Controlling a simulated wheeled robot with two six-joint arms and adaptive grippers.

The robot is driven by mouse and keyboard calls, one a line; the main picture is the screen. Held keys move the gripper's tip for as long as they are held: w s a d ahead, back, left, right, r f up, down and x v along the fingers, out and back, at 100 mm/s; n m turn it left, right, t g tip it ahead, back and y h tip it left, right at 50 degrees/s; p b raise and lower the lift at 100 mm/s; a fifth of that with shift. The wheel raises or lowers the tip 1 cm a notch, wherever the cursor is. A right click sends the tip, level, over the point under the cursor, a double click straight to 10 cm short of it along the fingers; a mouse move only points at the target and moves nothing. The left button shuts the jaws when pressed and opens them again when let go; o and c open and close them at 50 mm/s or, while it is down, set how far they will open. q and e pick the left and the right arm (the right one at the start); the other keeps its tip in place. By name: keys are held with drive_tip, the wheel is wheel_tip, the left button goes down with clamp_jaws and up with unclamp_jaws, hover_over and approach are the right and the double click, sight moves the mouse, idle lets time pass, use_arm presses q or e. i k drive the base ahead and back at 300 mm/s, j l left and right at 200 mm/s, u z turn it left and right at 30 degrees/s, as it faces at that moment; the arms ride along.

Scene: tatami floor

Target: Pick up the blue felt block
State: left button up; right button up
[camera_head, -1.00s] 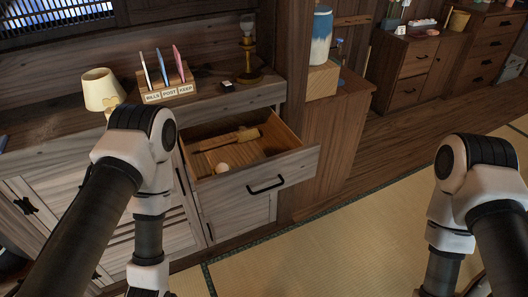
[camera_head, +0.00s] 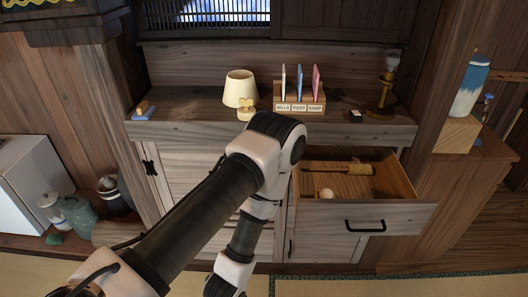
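A small blue block (camera_head: 144,115) lies at the left end of the wooden cabinet top. A tan wooden-looking piece (camera_head: 143,106) sits right at it; I cannot tell whether the two are joined. My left arm reaches in from the lower left and bends down in front of the cabinet, well to the right of the blue block. My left gripper is below the picture edge. My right arm and gripper are out of view.
On the cabinet top (camera_head: 190,119) stand a cream lamp (camera_head: 239,88), a letter rack (camera_head: 299,97) with cards, a small dark box (camera_head: 355,116) and a brass lamp (camera_head: 385,85). An open drawer (camera_head: 335,181) juts out at the right. A white box (camera_head: 30,180) and pots stand at left.

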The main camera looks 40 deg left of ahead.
sight(144, 111)
drive_tip(key=u, duration=1.95)
